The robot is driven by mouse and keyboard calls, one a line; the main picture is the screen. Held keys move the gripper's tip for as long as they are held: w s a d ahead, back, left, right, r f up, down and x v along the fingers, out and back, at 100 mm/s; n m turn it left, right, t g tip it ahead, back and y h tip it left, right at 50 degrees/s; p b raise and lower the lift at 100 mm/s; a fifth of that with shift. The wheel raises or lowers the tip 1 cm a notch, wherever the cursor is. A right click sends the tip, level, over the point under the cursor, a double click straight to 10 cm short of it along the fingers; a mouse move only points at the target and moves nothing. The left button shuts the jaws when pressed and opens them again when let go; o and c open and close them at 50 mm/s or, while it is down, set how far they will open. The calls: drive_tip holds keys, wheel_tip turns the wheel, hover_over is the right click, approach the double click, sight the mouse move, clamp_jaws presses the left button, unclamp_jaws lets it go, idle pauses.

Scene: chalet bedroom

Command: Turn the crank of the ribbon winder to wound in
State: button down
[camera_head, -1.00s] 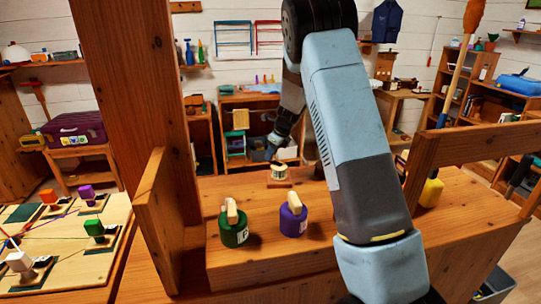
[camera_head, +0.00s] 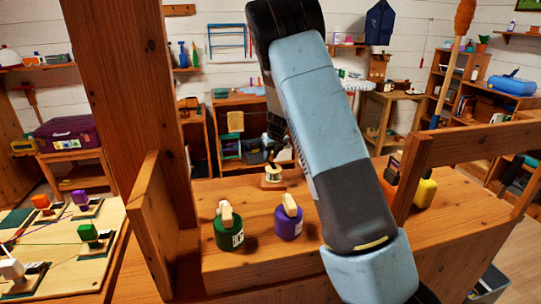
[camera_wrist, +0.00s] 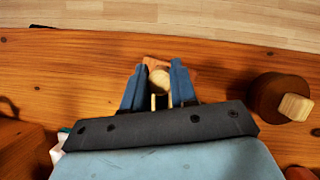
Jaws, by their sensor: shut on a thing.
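The ribbon winder (camera_head: 272,182) is a small thing with a wooden base and a pale top. It stands at the back of the wooden bench in the head view. My gripper (camera_head: 271,160) comes down onto it from above. In the wrist view my gripper (camera_wrist: 158,88) has its two blue fingers shut on a pale round knob (camera_wrist: 158,77), which looks like the winder's crank handle. The winder's reddish base (camera_wrist: 160,62) shows just beyond the fingers. The crank's angle and any ribbon are too small or hidden to tell.
A green container (camera_head: 229,232) and a purple container (camera_head: 288,221), each with a pale wooden top piece, stand nearer on the bench. Orange (camera_head: 389,178) and yellow (camera_head: 425,190) containers stand at right by a wooden rail (camera_head: 470,145). A wooden post (camera_head: 125,90) rises at left.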

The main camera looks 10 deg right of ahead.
sight(277, 171)
idle(0.4)
drive_tip(key=c, duration=0.9)
unclamp_jaws()
drive_tip(key=shift+r, duration=0.1)
drive_tip(key=v, duration=1.3)
drive_tip(key=shift+r, duration=0.2)
drive_tip(key=shift+s, duration=0.1)
